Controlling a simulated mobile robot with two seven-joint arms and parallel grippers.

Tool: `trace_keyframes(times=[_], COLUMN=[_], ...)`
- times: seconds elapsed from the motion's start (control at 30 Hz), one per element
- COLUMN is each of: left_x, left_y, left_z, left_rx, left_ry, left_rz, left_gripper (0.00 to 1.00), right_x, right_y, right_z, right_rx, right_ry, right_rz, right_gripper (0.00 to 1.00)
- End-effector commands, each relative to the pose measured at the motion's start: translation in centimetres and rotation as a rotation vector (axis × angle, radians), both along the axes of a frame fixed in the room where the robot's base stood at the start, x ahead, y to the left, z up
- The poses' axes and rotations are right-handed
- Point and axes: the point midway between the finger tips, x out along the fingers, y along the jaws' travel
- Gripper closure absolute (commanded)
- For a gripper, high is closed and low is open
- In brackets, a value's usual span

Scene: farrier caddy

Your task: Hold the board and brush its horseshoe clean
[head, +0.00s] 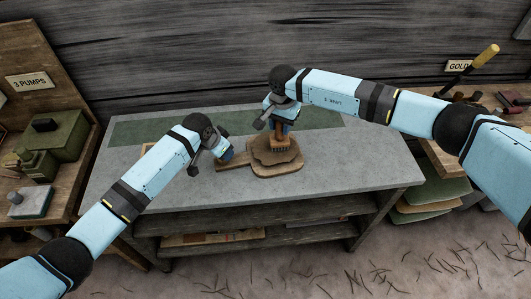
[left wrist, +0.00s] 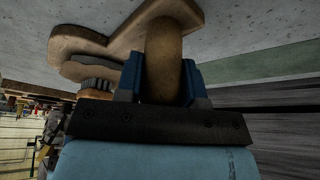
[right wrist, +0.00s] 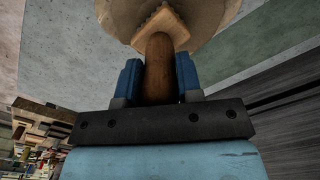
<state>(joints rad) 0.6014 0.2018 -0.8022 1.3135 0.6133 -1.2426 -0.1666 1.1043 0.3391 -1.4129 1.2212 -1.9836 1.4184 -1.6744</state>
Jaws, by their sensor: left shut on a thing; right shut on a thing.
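The wooden board (head: 287,168) lies on the grey table, its handle pointing left. My left gripper (head: 227,153) is shut on that handle (left wrist: 165,55), which shows between its blue fingers in the left wrist view. My right gripper (head: 278,121) is shut on the handle (right wrist: 158,70) of a wooden brush (head: 280,143). The brush is upright over the board's middle, and its dark bristles (left wrist: 97,85) show in the left wrist view. A brown, uneven-edged shape (head: 262,155) lies under the brush on the board. I cannot make out the horseshoe's outline or how dirty it is.
The grey table (head: 340,175) is clear around the board, with a green strip (head: 135,133) along its back. A bench with green boxes (head: 55,140) stands at the left. Another bench with tools (head: 475,97) is behind my right arm.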

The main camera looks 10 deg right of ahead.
Motion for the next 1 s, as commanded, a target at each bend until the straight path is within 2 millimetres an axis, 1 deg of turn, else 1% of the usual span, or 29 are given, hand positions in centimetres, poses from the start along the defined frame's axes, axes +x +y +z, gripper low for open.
trace_keyframes(times=[0.27, 0.7, 1.0], left_x=[-0.1, -0.1, -0.1], left_y=[0.1, 0.1, 0.1], left_z=[-0.2, -0.2, -0.2], left_rx=[0.003, 0.003, 0.004], left_ry=[0.002, 0.002, 0.002], left_rz=[0.001, 0.001, 0.000], left_gripper=[1.00, 1.00, 1.00], right_x=[0.0, 0.3, 0.3], right_y=[-0.2, -2.9, -3.0], right_z=[-0.2, 0.0, 0.1], right_rx=[-0.002, -0.001, 0.000], right_ry=[0.002, 0.002, 0.001], right_rz=[-0.001, -0.001, 0.000], right_gripper=[1.00, 1.00, 1.00])
